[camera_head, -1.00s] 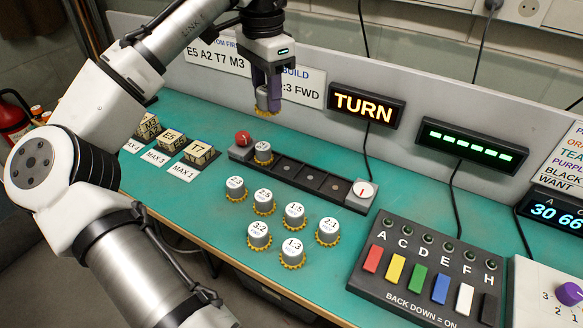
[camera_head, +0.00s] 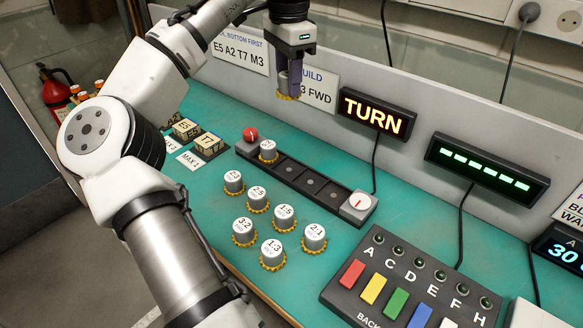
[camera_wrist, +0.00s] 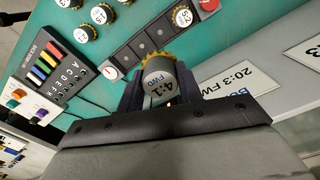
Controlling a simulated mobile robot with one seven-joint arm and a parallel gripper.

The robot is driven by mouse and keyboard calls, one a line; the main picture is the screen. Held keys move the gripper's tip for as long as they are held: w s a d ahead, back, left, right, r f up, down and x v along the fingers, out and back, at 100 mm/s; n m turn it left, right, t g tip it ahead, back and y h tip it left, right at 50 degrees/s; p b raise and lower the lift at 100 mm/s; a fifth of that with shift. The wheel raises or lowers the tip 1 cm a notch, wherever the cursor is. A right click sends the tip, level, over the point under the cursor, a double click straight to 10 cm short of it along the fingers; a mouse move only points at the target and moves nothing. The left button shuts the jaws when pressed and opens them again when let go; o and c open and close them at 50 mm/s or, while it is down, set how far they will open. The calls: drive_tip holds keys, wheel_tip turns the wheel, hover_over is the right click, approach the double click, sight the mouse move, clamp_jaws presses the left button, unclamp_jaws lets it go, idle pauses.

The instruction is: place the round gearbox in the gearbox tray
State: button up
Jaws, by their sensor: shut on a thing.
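My gripper (camera_head: 289,82) is shut on a round grey gearbox with a yellow toothed rim (camera_head: 288,97). In the wrist view the held gearbox (camera_wrist: 158,80) reads 4:1 FWD and sits between the fingers. It is held in the air above the back of the bench, in front of the BUILD sign. The dark gearbox tray (camera_head: 290,174) lies below it, a long strip of square places. One gearbox (camera_head: 268,151) stands in its left end place, beside a red knob (camera_head: 250,134). The places to the right of it look empty, up to a white dial (camera_head: 356,204).
Several loose gearboxes (camera_head: 258,198) stand in front of the tray. A switch panel (camera_head: 390,290) with coloured switches is at the front right. The TURN display (camera_head: 377,113) and a green-barred display (camera_head: 487,170) are behind. Labelled blocks (camera_head: 207,143) stand at the left.

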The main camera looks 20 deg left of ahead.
sight(289, 169)
wheel_tip(289, 169, down, 20)
drive_tip(key=shift+r, duration=0.1)
idle(0.4)
drive_tip(key=o, duration=1)
wheel_tip(289, 169, up, 12)
drive_tip(key=shift+r, duration=0.1)
